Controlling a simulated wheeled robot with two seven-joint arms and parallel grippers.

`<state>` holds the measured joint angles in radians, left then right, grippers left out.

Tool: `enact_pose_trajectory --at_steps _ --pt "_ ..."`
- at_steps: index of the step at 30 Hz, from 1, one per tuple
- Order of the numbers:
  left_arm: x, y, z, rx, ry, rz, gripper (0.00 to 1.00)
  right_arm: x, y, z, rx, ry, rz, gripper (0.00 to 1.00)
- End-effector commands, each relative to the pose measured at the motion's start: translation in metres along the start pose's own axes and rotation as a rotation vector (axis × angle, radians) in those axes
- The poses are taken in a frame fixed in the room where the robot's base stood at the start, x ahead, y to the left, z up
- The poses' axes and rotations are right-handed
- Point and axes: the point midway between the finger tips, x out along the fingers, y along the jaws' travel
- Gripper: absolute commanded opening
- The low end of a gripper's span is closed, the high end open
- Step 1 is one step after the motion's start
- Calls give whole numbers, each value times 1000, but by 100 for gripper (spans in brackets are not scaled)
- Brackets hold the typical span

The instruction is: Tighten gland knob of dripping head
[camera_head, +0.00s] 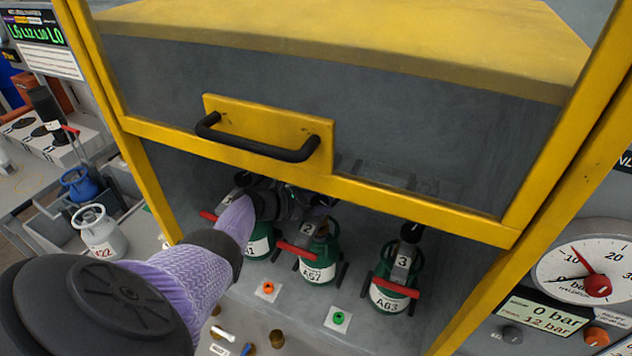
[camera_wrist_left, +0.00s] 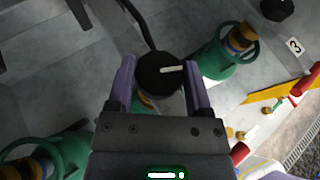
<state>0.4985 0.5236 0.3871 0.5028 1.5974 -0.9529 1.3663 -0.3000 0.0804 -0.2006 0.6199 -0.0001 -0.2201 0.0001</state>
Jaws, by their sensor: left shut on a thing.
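My left gripper (camera_head: 308,203) reaches under the yellow-framed guard, at the top of the cylinder with tag 2 (camera_head: 317,262), labelled A57. In the left wrist view its two purple fingers (camera_wrist_left: 157,68) are shut on a round black knob (camera_wrist_left: 152,76) with a white mark. The knob appears to belong to head 2, but the gripper hides it in the head view. The head with tag 3 (camera_head: 402,262) stands to the right on the cylinder labelled A63, with its own black knob (camera_head: 411,231). Another green cylinder (camera_head: 259,243) is partly hidden by my arm. I cannot see any drip. My right gripper is not in view.
The guard's yellow frame and black handle (camera_head: 258,138) hang just above my arm. Red levers (camera_head: 396,289) stick out in front of the heads. An orange button (camera_head: 268,288) and a green button (camera_head: 338,318) sit in front. A pressure dial (camera_head: 590,275) stands at right.

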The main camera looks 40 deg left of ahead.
Motion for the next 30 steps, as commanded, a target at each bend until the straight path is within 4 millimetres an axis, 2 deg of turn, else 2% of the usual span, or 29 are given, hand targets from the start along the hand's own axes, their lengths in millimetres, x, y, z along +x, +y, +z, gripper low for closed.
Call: enact_pose_trajectory --at_steps 1,5,11,14,19,24,30 --pt "0 1 2 1 -6 2 72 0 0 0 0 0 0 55" --pt "0 1 2 1 -4 2 99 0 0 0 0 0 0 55" --pt "0 0 1 0 -3 1 100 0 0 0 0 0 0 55" --pt "-7 0 3 0 -2 2 100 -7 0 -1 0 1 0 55" --pt "-45 0 7 0 0 3 100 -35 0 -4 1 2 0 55" --pt "-82 1 4 3 0 3 100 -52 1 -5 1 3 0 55" --pt "-100 1 2 1 -3 2 100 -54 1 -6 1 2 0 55"
